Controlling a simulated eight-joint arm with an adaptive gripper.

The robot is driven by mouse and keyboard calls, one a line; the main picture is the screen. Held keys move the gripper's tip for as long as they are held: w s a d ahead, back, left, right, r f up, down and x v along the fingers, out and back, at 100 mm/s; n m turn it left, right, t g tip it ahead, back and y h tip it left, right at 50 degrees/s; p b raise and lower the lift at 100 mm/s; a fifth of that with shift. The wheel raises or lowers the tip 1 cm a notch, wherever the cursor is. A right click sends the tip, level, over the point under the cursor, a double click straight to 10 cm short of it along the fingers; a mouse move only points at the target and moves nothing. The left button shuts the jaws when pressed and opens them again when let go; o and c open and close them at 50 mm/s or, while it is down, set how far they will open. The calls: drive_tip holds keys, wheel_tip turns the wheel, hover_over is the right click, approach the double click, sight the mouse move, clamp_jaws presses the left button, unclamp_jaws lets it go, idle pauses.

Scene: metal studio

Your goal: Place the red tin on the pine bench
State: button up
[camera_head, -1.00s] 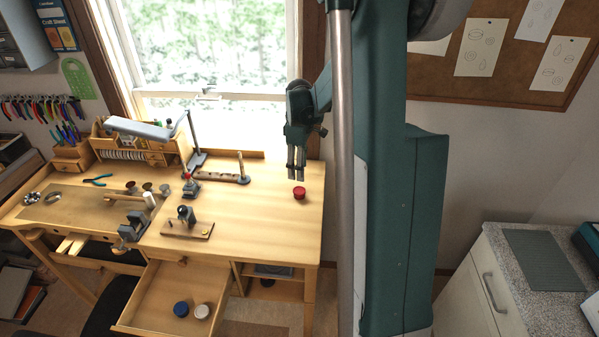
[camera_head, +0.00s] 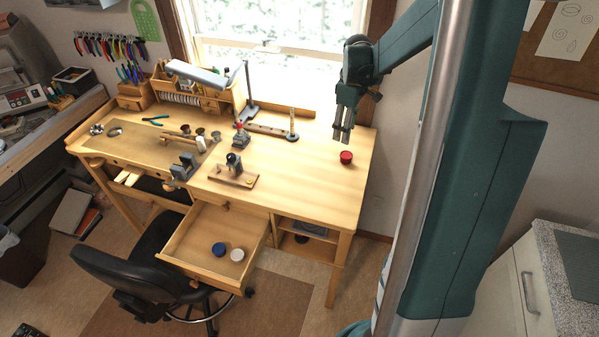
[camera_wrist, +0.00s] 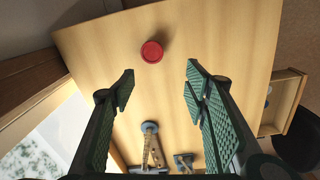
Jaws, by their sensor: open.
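The red tin (camera_head: 346,157) stands on the right part of the pine bench (camera_head: 310,185), near its right edge. In the wrist view the red tin (camera_wrist: 152,52) lies beyond my fingertips, roughly between their lines, on bare bench top (camera_wrist: 220,40). My gripper (camera_head: 341,139) is open and empty, just left of and above the tin in the head view. In the wrist view my gripper (camera_wrist: 160,78) shows its two green padded fingers spread wide apart. Nothing hides the tin.
A post on a wooden base (camera_head: 272,130) stands left of my gripper. A red-topped tool (camera_head: 241,137) and a small device on a board (camera_head: 234,170) are farther left. The open drawer (camera_head: 190,248) holds a blue lid (camera_head: 219,249) and a white lid (camera_head: 238,255). A black chair (camera_head: 135,265) stands in front.

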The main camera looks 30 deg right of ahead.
drive_tip(key=s+a+r+m+t, duration=0.1)
drive_tip(key=s+a+r, duration=0.4)
drive_tip(key=a, duration=0.4)
drive_tip(key=s+a+r+m+t, duration=0.2)
drive_tip(key=s+a+r, duration=0.1)
drive_tip(key=a+r, duration=0.5)
drive_tip(key=s+a+m+t, duration=0.3)
drive_tip(key=s+a, duration=1.2)
drive_tip(key=a, duration=0.1)
drive_tip(key=shift+s+t, duration=0.25)
drive_tip(key=shift+t, duration=0.15)
drive_tip(key=shift+r, duration=0.1)
